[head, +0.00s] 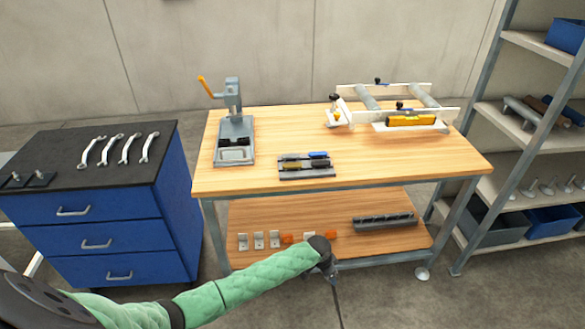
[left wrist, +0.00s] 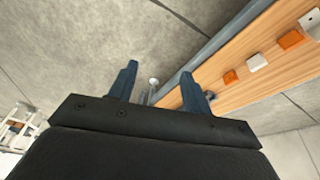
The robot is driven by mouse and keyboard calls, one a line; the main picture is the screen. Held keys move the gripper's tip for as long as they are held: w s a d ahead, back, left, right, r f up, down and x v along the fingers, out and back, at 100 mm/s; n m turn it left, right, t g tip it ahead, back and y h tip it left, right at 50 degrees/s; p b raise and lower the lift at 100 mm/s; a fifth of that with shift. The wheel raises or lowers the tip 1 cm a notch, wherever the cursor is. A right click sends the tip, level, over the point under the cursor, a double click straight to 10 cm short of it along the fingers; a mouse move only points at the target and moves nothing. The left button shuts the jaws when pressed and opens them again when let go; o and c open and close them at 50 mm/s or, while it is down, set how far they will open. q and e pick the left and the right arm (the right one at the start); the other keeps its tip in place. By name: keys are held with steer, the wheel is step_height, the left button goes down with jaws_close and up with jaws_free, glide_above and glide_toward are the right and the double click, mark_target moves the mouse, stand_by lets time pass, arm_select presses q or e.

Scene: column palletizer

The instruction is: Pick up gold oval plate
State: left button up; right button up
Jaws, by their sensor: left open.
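No gold oval plate can be made out for certain. A small dark tray (head: 306,173) on the wooden workbench top holds a blue piece (head: 318,155) and small yellowish pieces (head: 291,165), too small to tell their shape. My left gripper (head: 333,278) hangs in front of the workbench, below its top and near the lower shelf's front edge. In the left wrist view its two fingers (left wrist: 158,85) are apart with nothing between them. My right gripper is in neither view.
The workbench (head: 400,172) carries a lever press (head: 234,135) and a white roller frame (head: 430,127) with a yellow bar. Its lower shelf (head: 330,210) holds white and orange blocks. A blue drawer cabinet (head: 100,215) with wrenches stands left, a shelf rack (head: 500,190) right.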

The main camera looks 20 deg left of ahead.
arm_select(q)
steer(key=w+a+r+m, duration=0.25)
steer(key=w+r, duration=0.65)
steer(key=r, duration=0.5)
step_height(320, 180, up, 26)
steer(key=g+y, duration=0.2)
steer(key=y, duration=0.1)
glide_above(297, 164)
steer(key=shift+s+a+f+m+b, duration=0.15)
steer(key=shift+a+m+b, duration=0.15)
steer(key=shift+m, duration=0.15)
steer(key=shift+f, duration=0.3)
steer(key=shift+f+p, duration=0.4)
steer(key=shift+f, duration=0.4)
steer(key=f+p, duration=0.2)
steer(key=f, duration=0.1)
steer(key=f+p, duration=0.1)
steer(key=shift+d+f, duration=0.25)
steer(key=shift+d, duration=0.1)
steer(key=shift+f, duration=0.5)
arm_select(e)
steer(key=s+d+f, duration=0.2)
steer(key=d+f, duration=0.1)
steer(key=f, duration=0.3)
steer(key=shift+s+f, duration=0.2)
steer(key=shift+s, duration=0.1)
arm_select(q)
steer(key=shift+c, duration=0.2)
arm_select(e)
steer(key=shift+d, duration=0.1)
